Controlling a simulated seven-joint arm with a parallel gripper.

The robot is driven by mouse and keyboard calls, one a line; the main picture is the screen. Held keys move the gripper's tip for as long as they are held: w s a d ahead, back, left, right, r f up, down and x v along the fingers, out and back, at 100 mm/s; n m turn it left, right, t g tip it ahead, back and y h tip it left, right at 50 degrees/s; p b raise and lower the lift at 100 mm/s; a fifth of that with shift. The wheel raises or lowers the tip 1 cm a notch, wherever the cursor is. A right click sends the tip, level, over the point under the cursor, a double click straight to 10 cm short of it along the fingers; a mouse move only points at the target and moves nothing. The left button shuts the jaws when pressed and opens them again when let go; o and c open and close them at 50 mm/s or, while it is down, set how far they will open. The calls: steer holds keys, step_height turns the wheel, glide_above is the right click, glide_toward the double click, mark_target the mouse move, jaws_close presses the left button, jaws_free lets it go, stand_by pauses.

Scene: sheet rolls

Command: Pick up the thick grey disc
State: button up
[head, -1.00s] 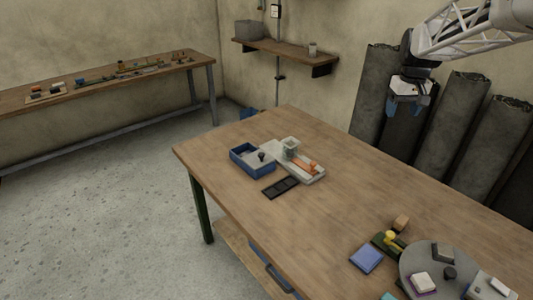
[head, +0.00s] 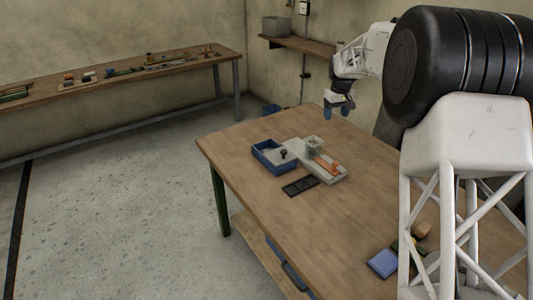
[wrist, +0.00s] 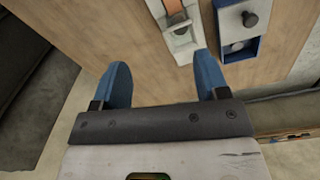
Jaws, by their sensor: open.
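I cannot make out a thick grey disc for certain in the current views. A grey round cup-like piece (head: 314,145) stands on a pale grey block (head: 330,173) with an orange piece (head: 328,164); this block also shows in the wrist view (wrist: 184,47). Beside it is a blue tray (head: 268,166) with a dark knob (head: 284,153) at it; the tray also shows in the wrist view (wrist: 243,54). My gripper (head: 337,112) is open and empty, above the table's far end. Its blue fingers (wrist: 163,68) are spread apart.
A black slotted tray (head: 300,187) lies in front of the grey block. A blue square (head: 383,263) and a wooden block (head: 422,231) lie near my arm, which hides the table's right part. The table's (head: 275,207) left front is clear. A shelf (head: 300,46) is behind.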

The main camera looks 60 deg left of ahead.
steer(key=s+a+f+n, duration=0.1)
steer(key=s+a+f, duration=0.4)
steer(key=a, duration=0.3)
steer(key=s+a+f+n, duration=0.1)
steer(key=s+a+f, duration=0.4)
steer(key=a, duration=0.3)
steer(key=s+a+f+n, duration=0.2)
steer(key=s+a+f, duration=0.3)
steer(key=a+f, duration=0.2)
steer(key=shift+s+a+f, duration=0.25)
steer(key=shift+a, duration=0.4)
steer(key=shift+f, duration=1.3)
steer(key=shift+f, duration=0.15)
steer(key=shift+w+f, duration=0.1)
steer(key=shift+f, duration=2.35)
